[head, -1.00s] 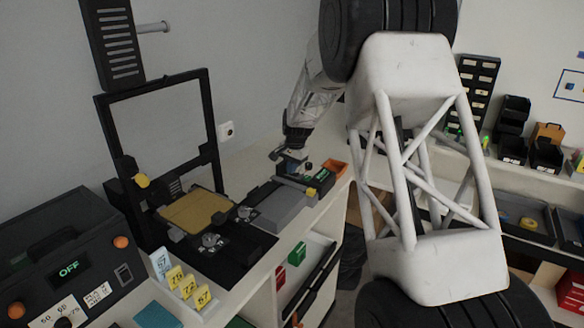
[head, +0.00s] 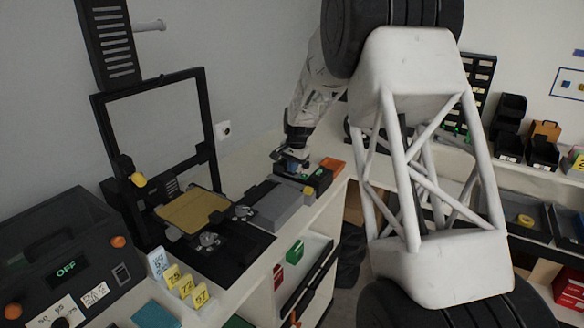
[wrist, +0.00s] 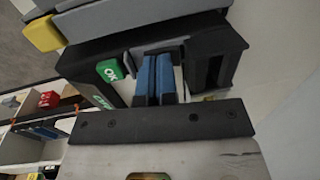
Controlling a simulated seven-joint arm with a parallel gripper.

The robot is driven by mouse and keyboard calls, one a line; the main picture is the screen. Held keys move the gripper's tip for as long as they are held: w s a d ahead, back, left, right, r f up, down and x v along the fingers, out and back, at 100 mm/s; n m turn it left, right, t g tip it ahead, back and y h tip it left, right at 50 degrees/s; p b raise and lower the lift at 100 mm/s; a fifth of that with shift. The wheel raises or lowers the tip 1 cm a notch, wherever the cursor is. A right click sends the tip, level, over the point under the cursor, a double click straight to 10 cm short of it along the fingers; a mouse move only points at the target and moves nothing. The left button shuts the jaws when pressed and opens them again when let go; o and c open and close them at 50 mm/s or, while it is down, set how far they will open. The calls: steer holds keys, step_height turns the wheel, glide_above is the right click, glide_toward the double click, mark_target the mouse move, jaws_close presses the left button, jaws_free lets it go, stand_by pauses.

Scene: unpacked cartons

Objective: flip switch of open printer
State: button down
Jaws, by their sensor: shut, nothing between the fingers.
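The open-frame printer (head: 213,150) stands on the counter in the head view, with a black upright frame and a yellowish bed (head: 192,210). A black control box (head: 320,184) with a small green display sits at the right end, beyond a grey block (head: 278,206). My gripper (head: 292,172) is over this box. In the wrist view, my gripper's blue fingers (wrist: 155,80) are together and empty, over the black box (wrist: 110,52), right of a green OK piece (wrist: 110,71). A dark recess (wrist: 213,67) lies right of the fingers; I cannot tell whether it holds the switch.
An orange tray (head: 332,164) lies just beyond the box. A dark device reading OFF (head: 66,268) and yellow number tags (head: 187,287) are at the lower left. The wall is close behind. Shelves with red and green boxes are below the counter.

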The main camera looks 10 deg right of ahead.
steer(key=shift+r, duration=0.1)
step_height(320, 180, up, 14)
steer(key=s+d, duration=0.1)
stand_by(0.8)
steer(key=shift+s, duration=0.1)
steer(key=shift+w+a, duration=0.4)
steer(key=shift+a, duration=0.15)
steer(key=shift+f, duration=0.3)
steer(key=f, duration=0.9)
steer(key=w+a+f, duration=0.1)
steer(key=f, duration=0.3)
steer(key=shift+w+a+f, duration=0.1)
steer(key=shift+f, duration=0.2)
